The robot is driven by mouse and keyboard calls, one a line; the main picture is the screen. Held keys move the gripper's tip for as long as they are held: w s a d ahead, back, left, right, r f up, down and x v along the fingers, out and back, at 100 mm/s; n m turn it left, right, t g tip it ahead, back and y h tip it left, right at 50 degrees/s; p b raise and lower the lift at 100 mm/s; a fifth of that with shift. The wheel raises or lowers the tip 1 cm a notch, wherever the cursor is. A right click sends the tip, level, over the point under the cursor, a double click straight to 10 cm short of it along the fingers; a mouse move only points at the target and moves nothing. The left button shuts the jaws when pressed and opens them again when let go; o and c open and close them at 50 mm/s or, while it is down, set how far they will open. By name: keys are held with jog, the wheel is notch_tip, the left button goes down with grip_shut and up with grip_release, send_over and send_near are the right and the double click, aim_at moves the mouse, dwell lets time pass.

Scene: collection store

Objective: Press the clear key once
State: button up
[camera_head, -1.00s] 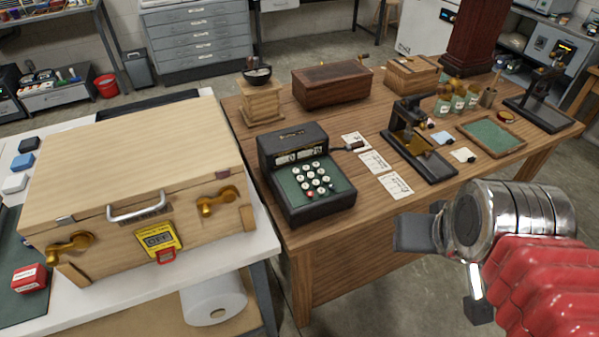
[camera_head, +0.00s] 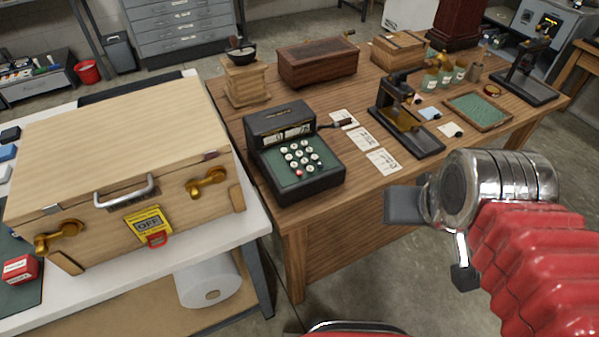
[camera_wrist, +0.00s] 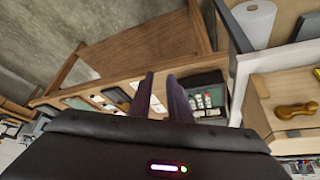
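A dark adding machine (camera_head: 279,133) with a green key panel stands on the wooden table, near its left front corner. The panel has rows of round white keys and one red key (camera_head: 299,174) near its front edge; the key labels are too small to read. A crank sticks out on its right side. My gripper (camera_head: 405,205) hangs in front of the table, to the right of the machine and apart from it. In the wrist view its two dark fingers (camera_wrist: 160,95) have a narrow gap with nothing between them. The machine (camera_wrist: 208,82) shows there partly behind the right finger.
A wooden case (camera_head: 120,140) with brass latches and a yellow OFF tag stands on the white table at left. Paper cards (camera_head: 362,138) and a dark stand (camera_head: 410,130) lie right of the machine. A wooden box (camera_head: 317,62) is behind it. Floor is clear before the table.

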grip_shut()
dwell(1.4)
